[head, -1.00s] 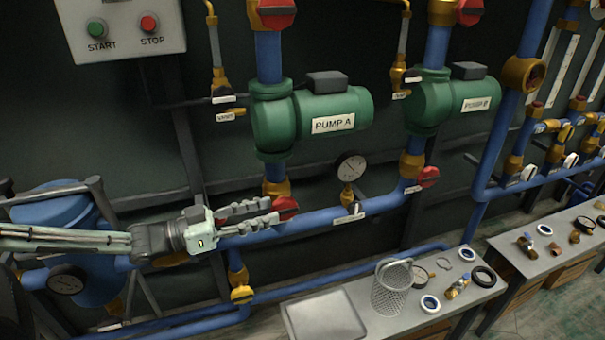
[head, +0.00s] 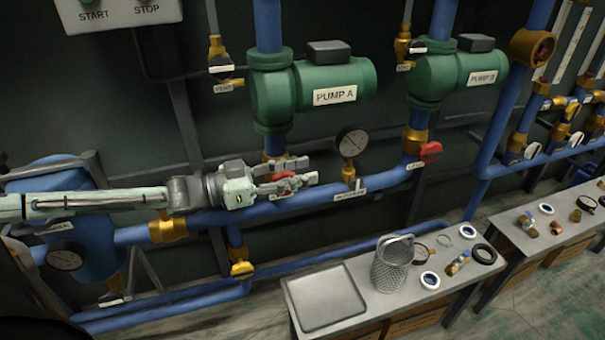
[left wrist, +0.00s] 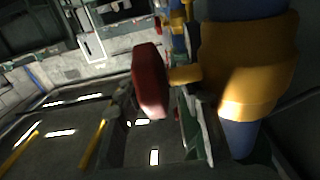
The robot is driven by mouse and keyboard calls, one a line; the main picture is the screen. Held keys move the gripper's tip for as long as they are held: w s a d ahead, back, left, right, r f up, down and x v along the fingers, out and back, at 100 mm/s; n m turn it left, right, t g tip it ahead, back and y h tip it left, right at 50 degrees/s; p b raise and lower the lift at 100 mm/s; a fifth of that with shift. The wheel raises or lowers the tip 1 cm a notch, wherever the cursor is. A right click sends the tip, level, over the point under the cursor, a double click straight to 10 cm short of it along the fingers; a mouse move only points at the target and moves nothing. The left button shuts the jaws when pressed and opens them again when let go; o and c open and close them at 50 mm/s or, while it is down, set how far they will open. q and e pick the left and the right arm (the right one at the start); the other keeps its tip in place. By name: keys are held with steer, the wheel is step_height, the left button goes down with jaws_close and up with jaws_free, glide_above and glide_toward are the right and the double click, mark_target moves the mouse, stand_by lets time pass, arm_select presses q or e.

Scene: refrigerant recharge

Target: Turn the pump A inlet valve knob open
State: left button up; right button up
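The pump A inlet valve knob (head: 285,185) is red and sits on the blue pipe below the green pump A (head: 335,88). My left gripper (head: 312,170) reaches in from the left, its two fingers apart. The knob shows partly between the fingers and is partly hidden by them; I cannot tell whether they touch it. In the left wrist view the red knob (left wrist: 150,80) stands out to the left from a brass valve body (left wrist: 250,65), with no clear grip on it. My right gripper is not in view.
A pressure gauge (head: 351,141) stands just right of my fingers. Pump B's red knob (head: 430,151) is farther right. Below, a bench (head: 400,312) holds a flat tray (head: 326,298), a mesh basket (head: 393,264) and small parts. A brass valve (head: 242,269) hangs under the pipe.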

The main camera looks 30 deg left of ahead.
arm_select(q)
steer(key=shift+w+d, duration=0.3)
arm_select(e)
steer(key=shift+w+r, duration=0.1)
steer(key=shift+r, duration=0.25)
arm_select(q)
jaws_close()
